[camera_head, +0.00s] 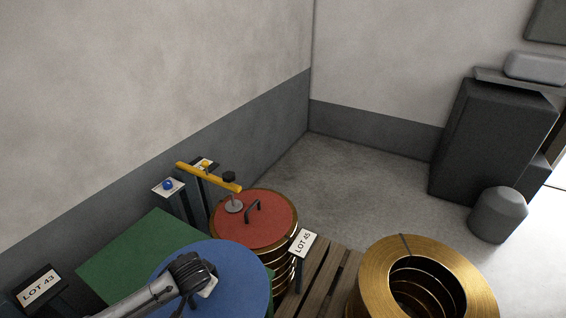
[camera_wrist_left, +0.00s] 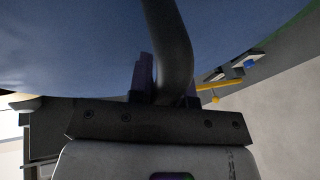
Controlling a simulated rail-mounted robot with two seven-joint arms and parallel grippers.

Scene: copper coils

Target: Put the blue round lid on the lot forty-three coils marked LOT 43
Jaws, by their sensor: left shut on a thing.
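The blue round lid (camera_head: 240,268) is at the bottom of the head view and fills the top of the left wrist view (camera_wrist_left: 70,50). My left gripper (camera_head: 198,278) is shut on the lid's dark handle (camera_wrist_left: 175,45); its fingers (camera_wrist_left: 165,85) close around it in the wrist view. The LOT 43 sign (camera_head: 39,288) stands at the lower left, left of the lid. The coils of lot 43 cannot be made out; I cannot tell what is under the lid. My right gripper is out of view.
A red lid (camera_head: 270,222) covers coils behind the LOT 45 sign (camera_head: 305,242). A yellow bar (camera_head: 208,177) reaches over it. A green surface (camera_head: 135,248) lies left of the blue lid. Open brass coils (camera_head: 378,275) sit at the right, beside pallet slats (camera_head: 323,272).

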